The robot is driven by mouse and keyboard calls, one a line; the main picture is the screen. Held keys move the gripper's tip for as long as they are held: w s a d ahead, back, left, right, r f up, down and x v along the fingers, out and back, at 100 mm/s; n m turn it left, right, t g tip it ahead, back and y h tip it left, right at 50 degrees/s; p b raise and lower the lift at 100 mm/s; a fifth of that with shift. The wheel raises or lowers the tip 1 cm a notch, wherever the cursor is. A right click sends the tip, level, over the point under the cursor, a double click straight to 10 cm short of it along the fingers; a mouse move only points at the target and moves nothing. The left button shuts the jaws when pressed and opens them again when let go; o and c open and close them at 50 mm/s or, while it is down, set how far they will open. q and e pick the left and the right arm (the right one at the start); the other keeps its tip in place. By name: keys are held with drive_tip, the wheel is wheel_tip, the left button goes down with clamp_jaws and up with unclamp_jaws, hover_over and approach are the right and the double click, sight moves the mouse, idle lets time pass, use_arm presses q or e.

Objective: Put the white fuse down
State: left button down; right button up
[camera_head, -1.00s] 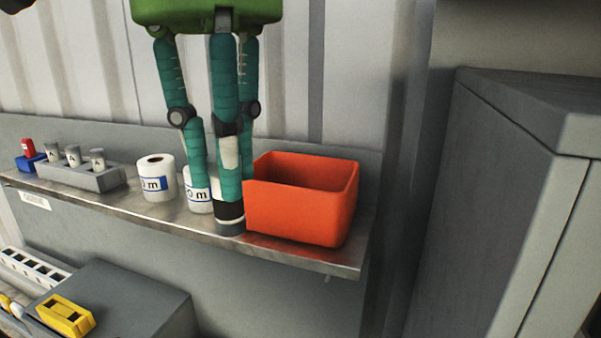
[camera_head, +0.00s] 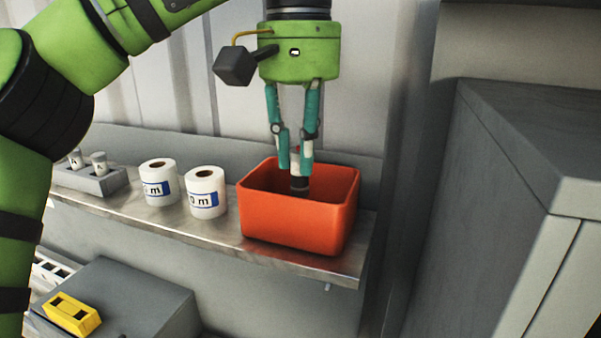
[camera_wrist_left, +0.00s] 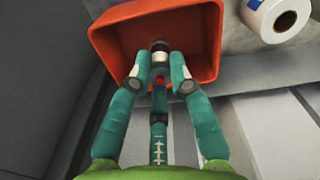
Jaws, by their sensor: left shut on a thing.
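My left gripper (camera_head: 295,168) points down over the orange bin (camera_head: 292,233), its fingertips at the level of the bin's opening. It is shut on the white fuse (camera_head: 299,185), whose dark lower end hangs inside the bin. In the left wrist view the teal fingers (camera_wrist_left: 160,80) close around the fuse (camera_wrist_left: 159,47), and the orange bin (camera_wrist_left: 207,45) surrounds its end. Fingers hide much of the fuse. I cannot tell whether it touches the bin floor. My right gripper is not in view.
Two white rolls (camera_head: 206,192) stand on the metal shelf left of the bin. A grey holder (camera_head: 92,180) with grey-white cylinders is farther left. A grey cabinet (camera_head: 500,200) stands at the right. A yellow block (camera_head: 72,314) lies on the lower left.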

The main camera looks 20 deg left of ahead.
sight(301, 178)
use_arm(q)
wheel_tip(301, 178, down, 3)
drive_tip(key=shift+f, duration=0.2)
drive_tip(key=shift+w+f, duration=0.25)
drive_tip(key=shift+s+f, duration=0.1)
drive_tip(key=shift+f, duration=0.1)
drive_tip(key=c, duration=1.1)
unclamp_jaws()
drive_tip(key=shift+c, duration=0.2)
